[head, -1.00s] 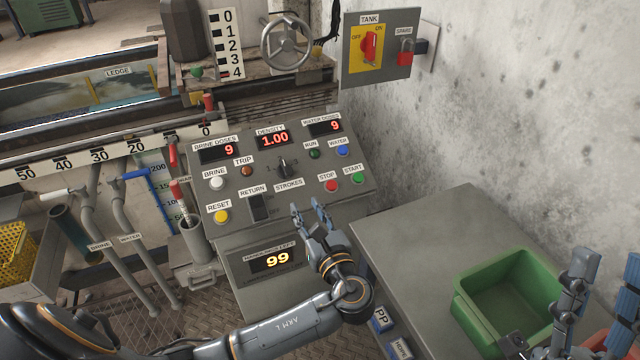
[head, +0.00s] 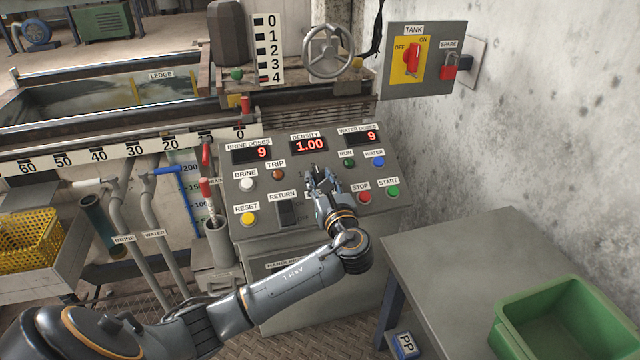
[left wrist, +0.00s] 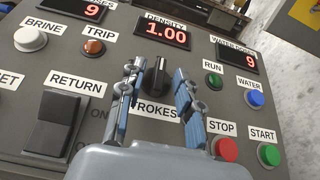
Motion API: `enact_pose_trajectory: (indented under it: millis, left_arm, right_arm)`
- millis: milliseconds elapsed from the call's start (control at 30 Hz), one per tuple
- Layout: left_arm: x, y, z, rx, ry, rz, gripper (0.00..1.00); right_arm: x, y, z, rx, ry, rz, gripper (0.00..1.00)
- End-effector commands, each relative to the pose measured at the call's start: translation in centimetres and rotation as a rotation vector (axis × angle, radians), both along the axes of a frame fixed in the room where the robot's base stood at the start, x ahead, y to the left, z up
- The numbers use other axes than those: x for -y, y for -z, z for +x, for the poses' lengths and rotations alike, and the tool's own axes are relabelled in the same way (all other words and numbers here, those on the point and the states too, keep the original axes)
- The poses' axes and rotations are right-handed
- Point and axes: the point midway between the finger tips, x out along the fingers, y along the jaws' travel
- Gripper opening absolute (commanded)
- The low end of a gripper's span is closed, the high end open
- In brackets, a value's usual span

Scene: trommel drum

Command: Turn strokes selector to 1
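The strokes selector is a black knob (left wrist: 155,76) below the density display (left wrist: 167,30) in the left wrist view. The STROKES label (left wrist: 156,111) is partly covered by my gripper. My right gripper is out of view.
Near the knob are the RETURN rocker (left wrist: 53,124), the red STOP button (left wrist: 226,149), the green START button (left wrist: 269,154) and the RUN button (left wrist: 214,82). A grey table (head: 440,262) with a green bin (head: 508,322) stands at the right.

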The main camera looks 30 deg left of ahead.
Motion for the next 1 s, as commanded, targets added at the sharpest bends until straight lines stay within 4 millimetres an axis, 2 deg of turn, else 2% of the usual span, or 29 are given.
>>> enact_pose_trajectory:
  millis: [367,533,1000]
  left_arm:
    - [-0.48,-0.03,0.37,-0.001,-0.001,-0.001,0.34]
    - [-0.45,-0.02,0.36,-0.001,0.000,-0.001,0.00]
    - [-0.29,-0.18,0.43,0.016,-0.049,-0.019,0.00]
  right_arm:
    - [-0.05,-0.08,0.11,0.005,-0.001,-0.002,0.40]
    - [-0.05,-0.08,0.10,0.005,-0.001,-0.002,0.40]
    - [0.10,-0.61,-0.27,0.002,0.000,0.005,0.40]
